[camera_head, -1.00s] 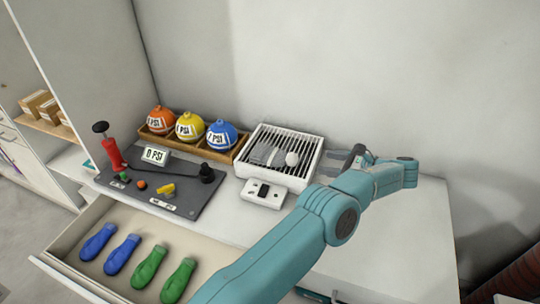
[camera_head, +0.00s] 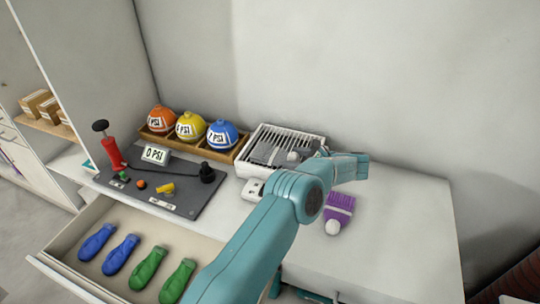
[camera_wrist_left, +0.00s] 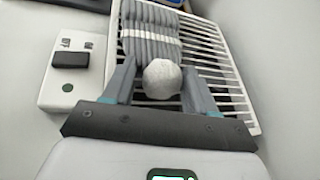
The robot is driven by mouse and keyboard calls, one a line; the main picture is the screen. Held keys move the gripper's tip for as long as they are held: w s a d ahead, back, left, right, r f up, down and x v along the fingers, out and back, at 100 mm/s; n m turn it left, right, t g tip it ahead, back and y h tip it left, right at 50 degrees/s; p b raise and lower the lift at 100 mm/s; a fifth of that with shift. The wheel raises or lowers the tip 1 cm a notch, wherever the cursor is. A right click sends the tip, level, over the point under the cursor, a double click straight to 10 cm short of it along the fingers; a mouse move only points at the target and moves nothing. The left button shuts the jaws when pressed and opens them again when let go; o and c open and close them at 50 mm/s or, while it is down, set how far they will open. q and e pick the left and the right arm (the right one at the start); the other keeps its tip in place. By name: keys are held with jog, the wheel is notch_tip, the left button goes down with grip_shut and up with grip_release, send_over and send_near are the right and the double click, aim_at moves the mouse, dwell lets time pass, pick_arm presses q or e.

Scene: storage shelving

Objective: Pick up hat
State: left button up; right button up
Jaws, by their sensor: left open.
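A grey knitted hat (camera_head: 264,153) with a white pompom lies on a white slatted rack (camera_head: 254,169). In the left wrist view the grey hat (camera_wrist_left: 150,32) lies ahead, and its pompom (camera_wrist_left: 162,79) is between the spread fingers of my left gripper (camera_wrist_left: 158,76). The gripper is open; I cannot tell whether a finger touches the pompom. In the head view my left gripper (camera_head: 312,151) is over the rack's right side, partly hidden by my arm. A purple hat (camera_head: 340,203) with a white pompom lies on the white tabletop, right of my arm. My right gripper is not in view.
A white switch box (camera_head: 252,189) stands before the rack. Orange, yellow and blue balls sit in a wooden tray (camera_head: 226,156). A grey board (camera_head: 177,199) holds a red pump. An open drawer (camera_head: 75,228) holds blue and green items. The tabletop's right side (camera_head: 400,230) is clear.

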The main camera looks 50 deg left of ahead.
pick_arm(q)
jog(key=c, duration=0.9)
jog(key=shift+c, duration=0.2)
jog(key=shift+r, duration=0.1)
notch_tip(320, 180, up, 20)
jog(key=p, duration=0.1)
jog(key=shift+p, duration=0.35)
